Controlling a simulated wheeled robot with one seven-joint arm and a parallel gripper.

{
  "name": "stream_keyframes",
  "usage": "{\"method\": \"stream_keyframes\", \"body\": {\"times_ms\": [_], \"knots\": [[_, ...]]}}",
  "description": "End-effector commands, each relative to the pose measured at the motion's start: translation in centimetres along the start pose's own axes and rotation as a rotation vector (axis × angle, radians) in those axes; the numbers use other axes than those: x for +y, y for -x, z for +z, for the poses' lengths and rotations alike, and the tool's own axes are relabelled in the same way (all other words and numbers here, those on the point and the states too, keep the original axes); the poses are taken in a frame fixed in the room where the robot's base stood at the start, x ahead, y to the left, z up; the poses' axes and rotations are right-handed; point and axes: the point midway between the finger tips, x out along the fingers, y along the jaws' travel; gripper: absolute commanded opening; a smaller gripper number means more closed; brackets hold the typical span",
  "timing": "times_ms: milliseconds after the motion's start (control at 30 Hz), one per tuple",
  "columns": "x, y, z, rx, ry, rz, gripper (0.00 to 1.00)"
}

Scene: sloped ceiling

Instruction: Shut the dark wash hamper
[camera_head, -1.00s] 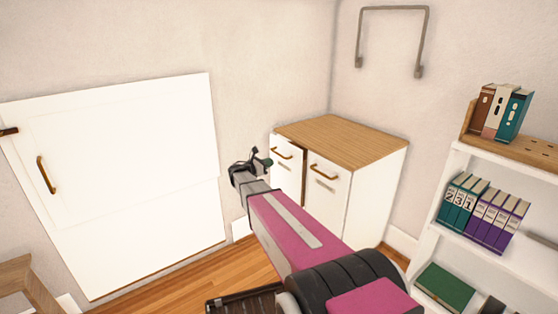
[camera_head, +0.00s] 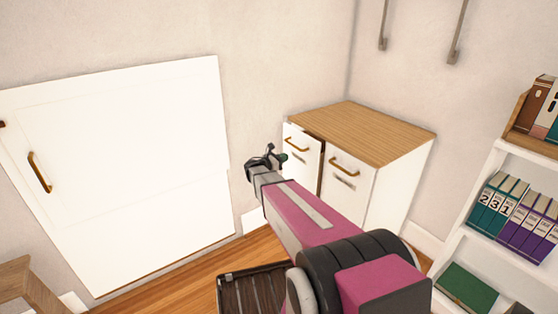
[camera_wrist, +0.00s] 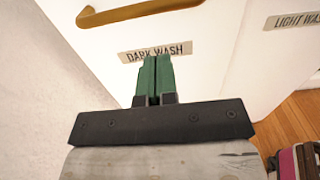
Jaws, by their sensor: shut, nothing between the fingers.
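The dark wash hamper (camera_head: 300,170) is the left white front of a low cabinet with a wood top, with a bronze handle (camera_head: 296,145). A dark gap shows along its top and right edge, so it stands slightly ajar. In the wrist view its white front (camera_wrist: 110,40) carries a "DARK WASH" label (camera_wrist: 157,52) under the handle (camera_wrist: 140,11). My gripper (camera_head: 284,158) is in front of this hamper.
The light wash hamper (camera_head: 343,192) is beside it on the right; its label (camera_wrist: 298,19) shows in the wrist view. A white shelf (camera_head: 480,215) with binders stands at right. A large white wall panel (camera_head: 130,170) is at left. Some wooden floor (camera_head: 190,272) is clear below the panel.

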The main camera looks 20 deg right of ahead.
Motion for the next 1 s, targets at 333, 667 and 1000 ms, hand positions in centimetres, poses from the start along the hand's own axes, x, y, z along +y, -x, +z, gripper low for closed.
{"method": "stream_keyframes", "body": {"times_ms": [333, 667, 1000], "knots": [[0.1, -6.3, 0.0, 0.000, 0.000, -0.001, 0.00], [0.0, -8.6, 0.0, 0.000, 0.000, 0.001, 0.00], [0.0, -8.6, 0.0, 0.000, 0.000, 0.001, 0.00]]}}
